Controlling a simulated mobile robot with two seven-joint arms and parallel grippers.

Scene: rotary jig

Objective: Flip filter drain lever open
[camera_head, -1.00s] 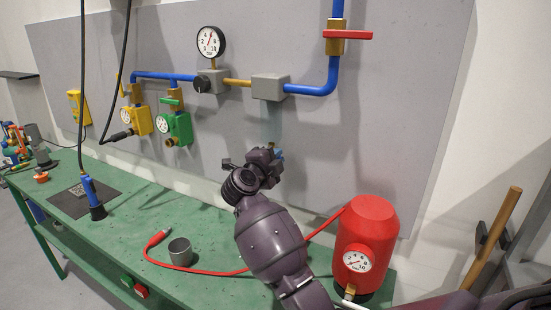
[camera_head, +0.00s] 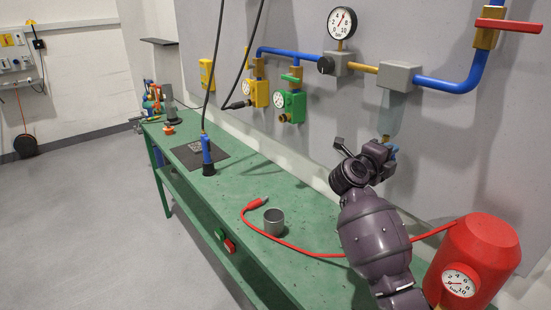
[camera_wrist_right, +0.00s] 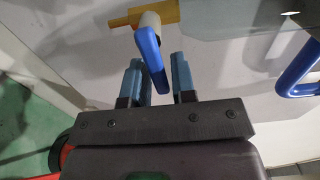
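The filter is a grey block (camera_head: 399,75) on the blue pipe, with a clear bowl (camera_head: 391,112) hanging below it. A small brass drain fitting (camera_head: 385,138) shows under the bowl. In the right wrist view the brass fitting (camera_wrist_right: 118,20) carries a blue drain lever (camera_wrist_right: 148,50), which slants down toward my gripper. My right gripper (camera_wrist_right: 159,80) is open, its blue-tipped fingers on either side of the lever's lower end. I cannot tell whether a finger touches it. In the head view my right gripper (camera_head: 388,152) is just below the bowl. My left gripper is not in view.
A red tank (camera_head: 486,246) with a gauge stands at the right. A red hose (camera_head: 296,246) and a grey cup (camera_head: 273,221) lie on the green bench (camera_head: 315,272). A red-handled valve (camera_head: 508,25) is at upper right. Free floor lies left.

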